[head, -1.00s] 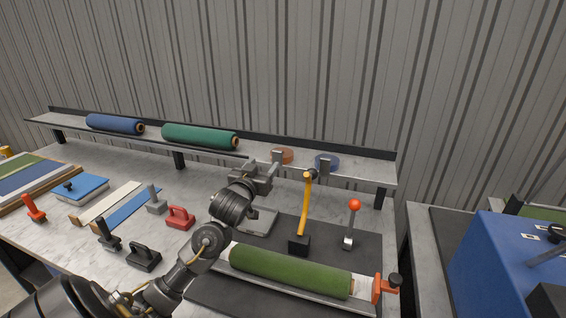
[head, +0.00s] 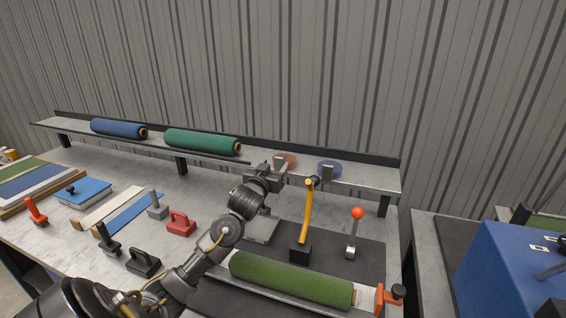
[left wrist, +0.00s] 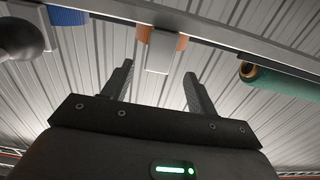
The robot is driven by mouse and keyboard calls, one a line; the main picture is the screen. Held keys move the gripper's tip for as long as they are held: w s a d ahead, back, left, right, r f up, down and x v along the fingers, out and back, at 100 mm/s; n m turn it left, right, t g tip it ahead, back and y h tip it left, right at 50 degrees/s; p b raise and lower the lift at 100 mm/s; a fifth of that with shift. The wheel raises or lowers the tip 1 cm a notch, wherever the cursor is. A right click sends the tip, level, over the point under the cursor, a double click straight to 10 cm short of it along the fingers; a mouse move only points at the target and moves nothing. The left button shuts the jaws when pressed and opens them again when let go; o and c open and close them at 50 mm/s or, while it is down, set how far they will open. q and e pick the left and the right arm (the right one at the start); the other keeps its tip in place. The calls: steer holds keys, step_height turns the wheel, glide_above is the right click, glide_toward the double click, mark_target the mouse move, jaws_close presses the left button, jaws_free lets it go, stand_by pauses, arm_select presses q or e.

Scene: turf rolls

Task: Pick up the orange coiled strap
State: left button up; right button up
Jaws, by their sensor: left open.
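The orange coiled strap (head: 291,160) lies on the raised back shelf, behind a small grey upright block. In the left wrist view the strap (left wrist: 181,42) shows on both sides of the grey block (left wrist: 160,51). My left gripper (head: 271,169) is at the shelf's front edge, close to the strap and partly covering its surroundings. In the left wrist view its two fingers (left wrist: 159,70) are spread and empty, with the block and strap beyond the gap between the tips. My right gripper is not in view.
A blue coiled strap (head: 330,169) sits right of the orange one. Green (head: 203,142) and blue (head: 118,128) turf rolls lie left on the shelf (head: 365,180). A yellow-handled tool (head: 308,215) and a red-knobbed lever (head: 354,232) stand near my left arm.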

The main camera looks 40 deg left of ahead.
mark_target(278, 162)
arm_select(q)
steer(key=p+x, duration=0.1)
steer(key=x, duration=0.3)
steer(key=shift+w+f, duration=0.15)
steer(key=shift+w, duration=0.25)
steer(key=c, duration=1.1)
